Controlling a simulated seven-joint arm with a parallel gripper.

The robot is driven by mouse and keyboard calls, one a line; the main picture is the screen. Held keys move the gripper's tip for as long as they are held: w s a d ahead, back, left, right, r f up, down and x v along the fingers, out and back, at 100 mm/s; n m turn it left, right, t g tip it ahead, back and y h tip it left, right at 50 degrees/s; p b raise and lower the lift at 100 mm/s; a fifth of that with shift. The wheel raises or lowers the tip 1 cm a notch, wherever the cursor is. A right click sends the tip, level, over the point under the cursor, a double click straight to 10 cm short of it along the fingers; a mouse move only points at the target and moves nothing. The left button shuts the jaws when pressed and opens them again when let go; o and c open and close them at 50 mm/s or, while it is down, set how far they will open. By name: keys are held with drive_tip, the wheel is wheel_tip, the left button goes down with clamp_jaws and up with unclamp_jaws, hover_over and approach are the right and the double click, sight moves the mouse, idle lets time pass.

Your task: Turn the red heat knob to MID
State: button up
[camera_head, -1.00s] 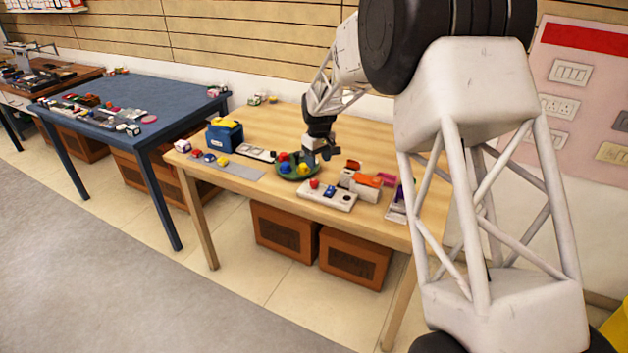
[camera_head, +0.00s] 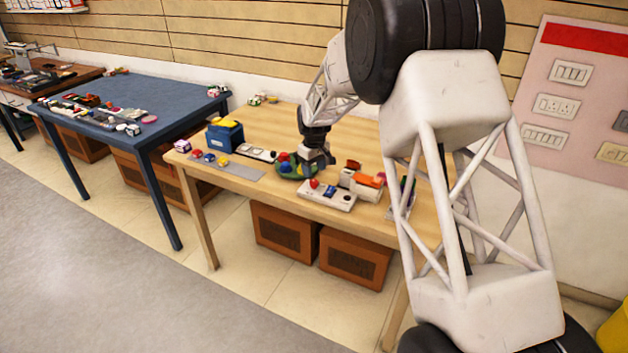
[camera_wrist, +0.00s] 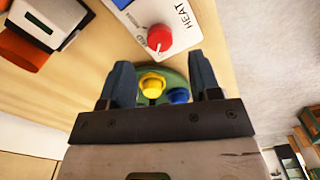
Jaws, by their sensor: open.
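The red heat knob (camera_wrist: 160,38) sits on a white panel (camera_wrist: 182,14) marked HEAT, at the top middle of the wrist view. A pale pointer mark shows on the knob, but the small lettering around it is too blurred to read. In the head view the red knob (camera_head: 314,184) is at the left end of the white panel (camera_head: 338,202), on the wooden table. My gripper (camera_wrist: 160,62) is open and empty, its two dark fingers apart. In the head view my gripper (camera_head: 319,172) is just above and behind the knob, apparently not touching it.

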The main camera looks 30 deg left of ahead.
sight(314, 181)
drive_tip(key=shift+f, duration=2.5)
drive_tip(key=shift+c, duration=0.2)
drive_tip(key=c, duration=0.9)
drive_tip(key=shift+m, duration=0.4)
drive_tip(key=m, duration=0.8)
